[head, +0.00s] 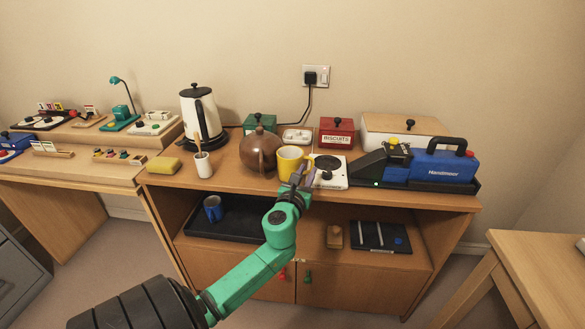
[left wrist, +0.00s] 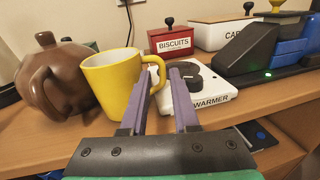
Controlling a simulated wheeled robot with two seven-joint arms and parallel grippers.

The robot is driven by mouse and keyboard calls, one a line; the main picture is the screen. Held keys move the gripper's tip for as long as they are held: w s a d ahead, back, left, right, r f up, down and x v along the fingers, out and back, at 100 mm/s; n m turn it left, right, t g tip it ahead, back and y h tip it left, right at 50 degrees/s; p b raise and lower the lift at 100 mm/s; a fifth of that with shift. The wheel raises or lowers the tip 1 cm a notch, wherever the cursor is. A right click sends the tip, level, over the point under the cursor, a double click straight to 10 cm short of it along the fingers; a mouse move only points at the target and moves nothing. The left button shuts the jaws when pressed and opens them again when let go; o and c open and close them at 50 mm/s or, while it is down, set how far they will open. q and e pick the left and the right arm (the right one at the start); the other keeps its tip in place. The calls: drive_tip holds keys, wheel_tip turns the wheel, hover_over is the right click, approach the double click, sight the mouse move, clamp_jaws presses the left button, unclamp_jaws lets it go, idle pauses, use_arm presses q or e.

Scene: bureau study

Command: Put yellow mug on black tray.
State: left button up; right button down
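The yellow mug (head: 291,160) stands upright on the upper top of the cabinet, beside the brown teapot. In the left wrist view the yellow mug (left wrist: 112,85) has its handle on the right side. My left gripper (head: 298,178) is at the handle side of the mug. In the left wrist view the two fingers of my left gripper (left wrist: 160,90) are apart, with the handle showing between their tips; I cannot tell whether they touch it. The black tray (head: 240,231) lies on the shelf below, with a blue mug (head: 213,208) on it. My right gripper is out of view.
The brown teapot (head: 258,152) is close left of the mug. A white warmer (head: 332,180) is close right, with a red biscuits box (head: 337,133) behind. My left arm hides part of the tray's right end. The cabinet top overhangs the shelf.

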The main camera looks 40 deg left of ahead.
sight(312, 165)
use_arm(q)
drive_tip(key=x, duration=0.4)
drive_tip(key=shift+w+f, duration=0.35)
drive_tip(key=shift+w, duration=0.05)
drive_tip(key=shift+s+r, duration=0.1)
clamp_jaws()
idle(0.8)
